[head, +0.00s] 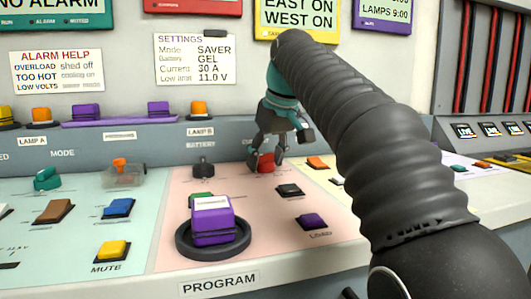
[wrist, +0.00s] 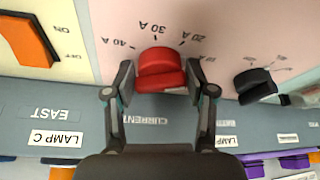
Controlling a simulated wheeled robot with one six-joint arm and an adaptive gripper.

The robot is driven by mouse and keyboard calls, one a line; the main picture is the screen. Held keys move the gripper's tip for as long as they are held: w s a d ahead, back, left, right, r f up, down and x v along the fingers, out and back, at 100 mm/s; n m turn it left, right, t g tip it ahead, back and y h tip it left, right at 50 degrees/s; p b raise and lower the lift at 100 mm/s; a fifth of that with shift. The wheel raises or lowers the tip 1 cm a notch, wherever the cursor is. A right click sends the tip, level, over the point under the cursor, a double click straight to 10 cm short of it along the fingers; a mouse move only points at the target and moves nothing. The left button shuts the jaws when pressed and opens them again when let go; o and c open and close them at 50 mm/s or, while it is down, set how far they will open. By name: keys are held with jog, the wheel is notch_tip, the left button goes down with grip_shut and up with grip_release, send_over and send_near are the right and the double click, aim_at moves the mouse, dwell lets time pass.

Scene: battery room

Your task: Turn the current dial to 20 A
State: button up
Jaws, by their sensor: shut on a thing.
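The current dial is a red knob (head: 266,163) on the pink panel section in the head view, partly hidden by my gripper (head: 266,152). In the wrist view, which is upside down, the red knob (wrist: 160,65) sits above the label CURRENT (wrist: 146,120). Marks 40 A, 30 A (wrist: 154,29) and 20 A (wrist: 191,38) are readable around it, and another mark is partly covered. My gripper (wrist: 160,77) has a finger on each side of the knob and is shut on it. I cannot tell exactly which mark the knob points to.
A black battery knob (head: 204,168) stands left of the dial, also in the wrist view (wrist: 254,84). A purple-topped program knob (head: 213,222) is nearer. An orange switch (wrist: 28,40) lies on the other side. A settings card (head: 195,60) reads Current 30 A.

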aim_at(280, 172)
jog(key=n+p, duration=0.2)
jog(key=n+g+y+p, duration=0.1)
jog(key=n+p, duration=0.1)
jog(key=shift+w+d+r, duration=0.1)
jog(key=shift+r, duration=0.1)
jog(key=shift+w+f+n+g+y+p, duration=0.15)
jog(key=shift+n+g+y+p, duration=0.35)
jog(key=shift+n+p, duration=0.9)
jog(key=shift+n, duration=0.4)
jog(key=o, duration=1)
jog(key=v, duration=0.7)
jog(key=shift+r, duration=0.2)
